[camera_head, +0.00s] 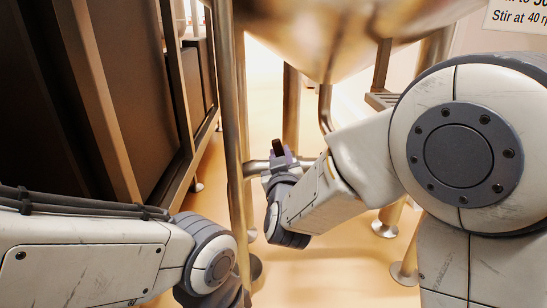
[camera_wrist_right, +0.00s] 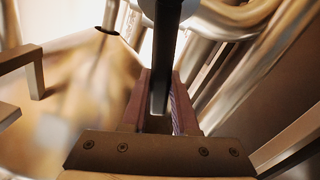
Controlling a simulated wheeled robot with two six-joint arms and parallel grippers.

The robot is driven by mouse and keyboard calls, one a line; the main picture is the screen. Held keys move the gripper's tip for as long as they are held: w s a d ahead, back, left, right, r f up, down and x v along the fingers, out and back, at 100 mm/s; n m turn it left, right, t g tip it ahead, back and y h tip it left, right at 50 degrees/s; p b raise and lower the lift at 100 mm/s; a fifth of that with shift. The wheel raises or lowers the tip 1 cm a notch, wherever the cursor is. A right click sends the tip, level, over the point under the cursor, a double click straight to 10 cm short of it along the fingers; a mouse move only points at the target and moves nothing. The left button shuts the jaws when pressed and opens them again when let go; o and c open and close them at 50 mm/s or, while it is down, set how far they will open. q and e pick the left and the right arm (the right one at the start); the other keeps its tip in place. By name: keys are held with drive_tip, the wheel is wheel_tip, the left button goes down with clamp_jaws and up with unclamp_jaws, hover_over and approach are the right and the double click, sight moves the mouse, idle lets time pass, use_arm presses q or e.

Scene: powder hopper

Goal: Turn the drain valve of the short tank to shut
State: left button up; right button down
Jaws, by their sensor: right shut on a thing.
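The rounded steel underside of a tank (camera_head: 325,35) fills the top middle of the head view. A drain pipe (camera_head: 325,108) bends down from it behind my right arm. A short horizontal pipe (camera_head: 256,168) shows beside my right gripper (camera_head: 279,158). The gripper is shut on a dark valve handle (camera_head: 279,147), whose end sticks up past the fingers. In the right wrist view the handle (camera_wrist_right: 165,65) is a dark bar between the two fingers of the gripper (camera_wrist_right: 160,100). The valve body is mostly hidden. My left arm is at lower left; its fingers are out of sight.
An upright steel post (camera_head: 230,110) stands close to the left of my right gripper. A dark framed cabinet (camera_head: 110,90) fills the left side. Steel legs with round feet (camera_head: 384,228) stand on the pale floor. A sign (camera_head: 517,17) hangs at top right.

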drive_tip(key=shift+d+r+m, duration=0.2)
drive_tip(key=shift+d+m, duration=0.25)
drive_tip(key=shift+m, duration=0.25)
drive_tip(key=c, duration=0.7)
unclamp_jaws()
drive_tip(key=shift+d, duration=0.1)
drive_tip(key=shift+s, duration=0.1)
drive_tip(key=s+b, duration=0.5)
drive_tip(key=s, duration=0.5)
drive_tip(key=shift+s, duration=0.2)
